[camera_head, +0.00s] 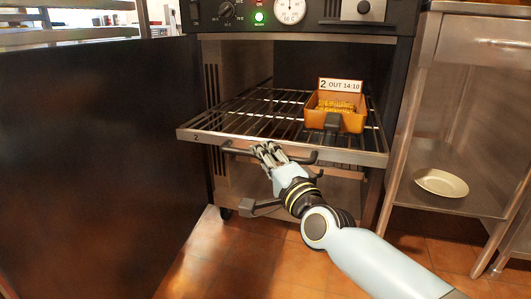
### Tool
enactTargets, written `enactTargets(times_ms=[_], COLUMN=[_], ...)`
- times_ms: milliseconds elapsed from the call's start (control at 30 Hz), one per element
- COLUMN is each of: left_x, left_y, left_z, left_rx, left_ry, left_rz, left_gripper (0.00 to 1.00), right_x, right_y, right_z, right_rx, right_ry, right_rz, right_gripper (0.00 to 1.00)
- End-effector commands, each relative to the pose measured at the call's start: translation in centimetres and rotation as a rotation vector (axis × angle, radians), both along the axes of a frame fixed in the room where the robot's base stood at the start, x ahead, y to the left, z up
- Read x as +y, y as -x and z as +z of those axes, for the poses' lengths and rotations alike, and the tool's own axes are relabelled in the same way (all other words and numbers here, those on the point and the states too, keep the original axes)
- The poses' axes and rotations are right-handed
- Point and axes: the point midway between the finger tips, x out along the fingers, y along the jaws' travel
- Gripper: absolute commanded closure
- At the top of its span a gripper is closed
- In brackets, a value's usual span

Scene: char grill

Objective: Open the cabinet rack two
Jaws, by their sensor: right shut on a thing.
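The cabinet (330,19) stands with its dark door (90,160) swung open to the left. Wire rack two (240,137), with a small 2 on its front strip, sticks out of the cabinet opening. An orange container (334,117) with food and a "2 OUT 14:10" card (340,86) stands on its right side. My right gripper (266,150) is shut on the dark handle (300,158) under the rack's front edge. My left gripper is not in view.
A steel shelf unit with a white plate (441,182) stands close on the right. The open door bounds the left side. Tiled floor (230,262) is clear in front.

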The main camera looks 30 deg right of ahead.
Motion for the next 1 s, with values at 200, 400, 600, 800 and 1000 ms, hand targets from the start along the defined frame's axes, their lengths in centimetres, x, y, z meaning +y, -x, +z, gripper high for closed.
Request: enactTargets(times_ms=[200,400,600,800,1000], left_x=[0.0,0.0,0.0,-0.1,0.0], left_y=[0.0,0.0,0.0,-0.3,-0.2], left_z=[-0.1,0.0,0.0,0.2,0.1], left_rx=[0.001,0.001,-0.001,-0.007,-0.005], left_ry=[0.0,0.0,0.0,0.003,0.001], left_rz=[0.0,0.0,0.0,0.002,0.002], left_gripper=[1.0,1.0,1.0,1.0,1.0], right_x=[0.0,0.0,0.0,0.0,0.2], right_y=[0.2,0.2,0.1,0.3,3.3], right_z=[-0.6,-0.6,-0.4,-0.3,-0.8], right_rx=[0.013,0.013,0.007,0.005,0.008], right_ry=[0.001,0.001,0.001,0.0,-0.001], right_rz=[0.001,0.001,0.001,0.0,0.0], right_gripper=[1.0,0.74,0.62,0.62,0.62])
